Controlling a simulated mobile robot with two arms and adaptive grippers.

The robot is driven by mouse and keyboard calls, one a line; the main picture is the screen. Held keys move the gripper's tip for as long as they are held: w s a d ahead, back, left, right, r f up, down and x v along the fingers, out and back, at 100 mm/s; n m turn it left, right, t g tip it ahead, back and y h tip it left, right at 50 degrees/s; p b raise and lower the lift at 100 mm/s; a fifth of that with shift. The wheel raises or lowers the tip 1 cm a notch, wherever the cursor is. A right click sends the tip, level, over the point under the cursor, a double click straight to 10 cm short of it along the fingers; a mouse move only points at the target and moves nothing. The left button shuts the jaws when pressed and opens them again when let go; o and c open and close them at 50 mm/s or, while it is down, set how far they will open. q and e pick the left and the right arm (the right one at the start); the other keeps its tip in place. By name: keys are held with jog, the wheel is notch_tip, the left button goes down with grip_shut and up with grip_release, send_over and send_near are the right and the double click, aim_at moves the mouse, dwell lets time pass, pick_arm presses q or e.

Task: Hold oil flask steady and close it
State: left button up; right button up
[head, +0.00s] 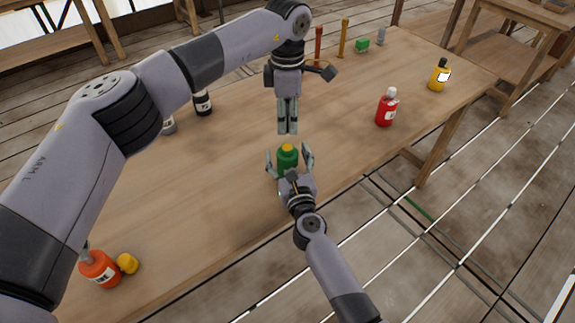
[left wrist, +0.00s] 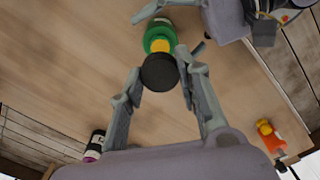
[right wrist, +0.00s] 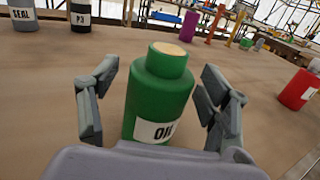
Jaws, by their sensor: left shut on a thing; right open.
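The green oil flask (head: 286,163) stands upright on the table, with its yellowish top uncovered. Its "OIL" label faces the camera in the right wrist view (right wrist: 160,95). My right gripper (head: 288,153) is open, with one finger on each side of the flask; in the right wrist view gaps show beside both fingers. My left gripper (head: 288,132) points down above the flask, shut on a dark round cap (left wrist: 159,73). In the left wrist view the cap partly overlaps the flask's yellow top. I cannot make out the cap in the head view.
Upright pegs (head: 343,38) and a green block (head: 362,44) are at the far end.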

grip_shut()
dwell(0.9)
